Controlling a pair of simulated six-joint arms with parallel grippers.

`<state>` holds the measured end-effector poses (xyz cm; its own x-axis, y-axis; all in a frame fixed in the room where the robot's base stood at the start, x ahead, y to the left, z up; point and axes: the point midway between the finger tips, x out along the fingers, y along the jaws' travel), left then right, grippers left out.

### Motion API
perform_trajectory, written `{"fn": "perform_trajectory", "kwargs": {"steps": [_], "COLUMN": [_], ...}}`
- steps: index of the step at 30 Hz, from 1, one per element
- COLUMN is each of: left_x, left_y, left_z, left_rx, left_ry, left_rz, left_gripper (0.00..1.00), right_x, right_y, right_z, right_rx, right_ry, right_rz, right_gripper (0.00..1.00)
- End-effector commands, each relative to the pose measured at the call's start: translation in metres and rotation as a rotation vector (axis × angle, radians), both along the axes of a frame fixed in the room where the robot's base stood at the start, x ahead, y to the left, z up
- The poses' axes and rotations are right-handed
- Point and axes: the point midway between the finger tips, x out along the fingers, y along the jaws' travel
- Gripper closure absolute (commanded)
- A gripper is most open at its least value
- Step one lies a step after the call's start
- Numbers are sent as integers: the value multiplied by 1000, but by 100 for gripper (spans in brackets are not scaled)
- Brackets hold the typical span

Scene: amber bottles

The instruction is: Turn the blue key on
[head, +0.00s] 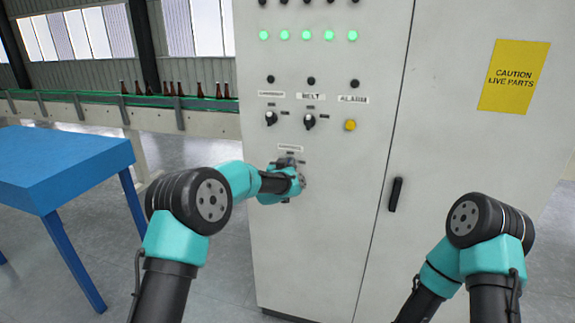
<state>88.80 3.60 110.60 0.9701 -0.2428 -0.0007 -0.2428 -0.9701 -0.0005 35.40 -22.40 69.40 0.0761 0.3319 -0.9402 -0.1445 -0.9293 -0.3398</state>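The blue key does not show clearly. My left gripper (298,178) reaches to the front of the grey control cabinet (330,220), just below a small white label (290,148). The gripper and wrist cover that spot, so any key or switch there is hidden. I cannot tell whether its fingers are open or shut, or whether they touch anything. My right arm is at the lower right, and its gripper is out of the picture.
Above are two black knobs (271,118) (309,122), a yellow alarm button (350,125) and green lamps (308,35). A door handle (396,194) is to the right. A blue table (60,165) stands left; brown bottles (200,90) line a conveyor behind.

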Motion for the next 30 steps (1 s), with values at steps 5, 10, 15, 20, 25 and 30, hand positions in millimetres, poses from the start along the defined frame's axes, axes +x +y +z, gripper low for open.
{"fn": "perform_trajectory", "kwargs": {"steps": [5,10,15,20,25,30], "left_x": [9,9,9,9,9,9], "left_y": [-2,-2,-2,-2,-2,-2], "left_z": [0,0,0,0,0,0], "left_rx": [0,0,0,0,0,1], "left_ry": [-1,0,0,-1,-1,-1], "left_rz": [1,0,0,0,0,0], "left_gripper": [68,68,72,87,100,100], "right_x": [0,0,0,0,0,0], "right_y": [0,0,0,0,0,0], "right_z": [0,0,0,0,0,0], "right_rx": [0,0,0,0,0,0], "right_ry": [0,0,0,0,0,0], "right_rz": [0,0,0,0,0,0], "right_gripper": [57,57,57,57,57,57]}}
